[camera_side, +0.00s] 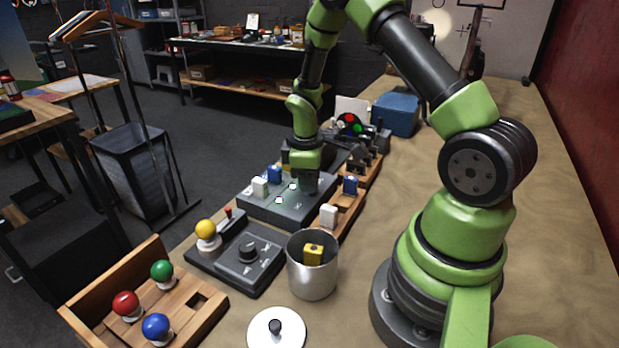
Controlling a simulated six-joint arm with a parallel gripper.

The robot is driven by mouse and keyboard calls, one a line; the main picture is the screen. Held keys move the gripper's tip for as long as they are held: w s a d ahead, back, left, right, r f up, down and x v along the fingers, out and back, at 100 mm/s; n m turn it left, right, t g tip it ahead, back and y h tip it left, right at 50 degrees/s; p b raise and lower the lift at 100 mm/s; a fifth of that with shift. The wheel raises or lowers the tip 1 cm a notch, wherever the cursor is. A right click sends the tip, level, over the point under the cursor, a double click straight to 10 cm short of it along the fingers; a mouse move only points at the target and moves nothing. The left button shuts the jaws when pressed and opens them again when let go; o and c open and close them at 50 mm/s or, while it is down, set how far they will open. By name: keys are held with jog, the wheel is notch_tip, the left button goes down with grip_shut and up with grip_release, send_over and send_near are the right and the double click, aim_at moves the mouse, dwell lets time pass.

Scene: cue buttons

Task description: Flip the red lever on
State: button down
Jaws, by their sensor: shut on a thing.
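The red lever (228,213) is a small red-tipped stick on a dark control box (228,263). It stands near the box's back edge, beside a yellow ball (206,229) and behind a black knob (248,250). It is too small to tell which way it is switched. My gripper (308,186) points down at the right part of a grey board (265,208), behind and to the right of the lever and apart from it. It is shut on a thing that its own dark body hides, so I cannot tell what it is.
White and blue blocks stand on the grey board and a wooden rack (350,212). A metal cup (312,275) holds a yellow block (313,254). A white lid (276,331) lies in front. A wooden tray (195,325) holds coloured balls. The right side of the table is clear.

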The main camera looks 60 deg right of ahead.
jog(key=shift+a, duration=0.1)
dwell(0.3)
jog(key=c, duration=1.1)
grip_release()
jog(key=shift+o, duration=0.2)
notch_tip(320, 180, up, 10)
jog(key=a, duration=0.1)
jog(key=shift+a, duration=0.15)
jog(key=shift+f, duration=0.1)
jog(key=s+a+r+m+t, duration=0.4)
jog(key=a+r, duration=0.4)
jog(key=r, duration=0.3)
jog(key=s+a+r+m+t+y, duration=0.3)
jog(key=s+a, duration=0.3)
jog(key=s, duration=0.3)
jog(key=shift+s+a+r+m, duration=0.2)
jog(key=shift+s+r+m, duration=0.05)
jog(key=shift+r+m, duration=0.6)
